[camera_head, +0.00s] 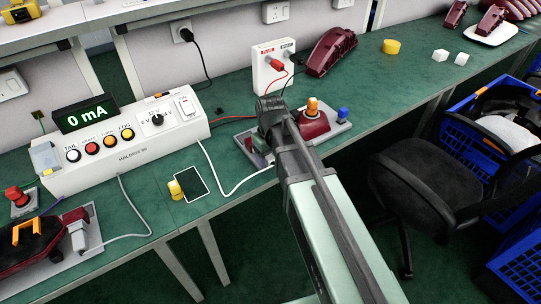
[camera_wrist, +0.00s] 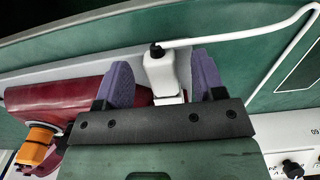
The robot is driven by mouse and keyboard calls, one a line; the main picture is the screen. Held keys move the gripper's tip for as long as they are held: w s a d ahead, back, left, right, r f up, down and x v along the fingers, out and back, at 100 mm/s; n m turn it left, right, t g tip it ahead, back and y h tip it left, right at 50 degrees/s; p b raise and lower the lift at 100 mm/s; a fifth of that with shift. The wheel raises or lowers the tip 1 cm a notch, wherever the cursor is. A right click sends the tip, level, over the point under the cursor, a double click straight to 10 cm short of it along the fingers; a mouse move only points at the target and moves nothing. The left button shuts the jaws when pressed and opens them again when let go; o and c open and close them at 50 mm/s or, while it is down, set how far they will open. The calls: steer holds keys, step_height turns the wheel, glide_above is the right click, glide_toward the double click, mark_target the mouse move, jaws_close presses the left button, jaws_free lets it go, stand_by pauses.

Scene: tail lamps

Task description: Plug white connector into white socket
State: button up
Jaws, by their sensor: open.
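In the wrist view, the white connector (camera_wrist: 160,68) on its white cable (camera_wrist: 235,41) stands between the two purple fingers of my gripper (camera_wrist: 163,62). The fingers are open, with a gap on each side of it. A narrower white piece (camera_wrist: 169,99) shows just below the connector, partly hidden by my gripper; I cannot tell whether this is the white socket or how far the connector sits in it. The dark red lamp (camera_wrist: 62,105) with an orange part (camera_wrist: 37,146) is beside the left finger. In the head view my arm hides the connector.
The white tester (camera_head: 120,150) reads 0 mA. The lamp's grey plate (camera_head: 336,130) has a blue part (camera_head: 342,113). Behind stands a white power box (camera_head: 272,67). A black chair (camera_head: 425,190) stands at right.

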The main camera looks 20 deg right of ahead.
step_height(320, 180, up, 10)
steer(key=p, duration=0.8)
steer(key=shift+p, duration=0.35)
steer(key=shift+f, duration=0.15)
steer(key=s+d+r+m+p, duration=0.1)
steer(key=s+r+m, duration=0.1)
steer(key=s, duration=0.9)
steer(key=shift+m+p, duration=0.4)
steer(key=shift+m, duration=0.5)
steer(key=shift+s, duration=0.15)
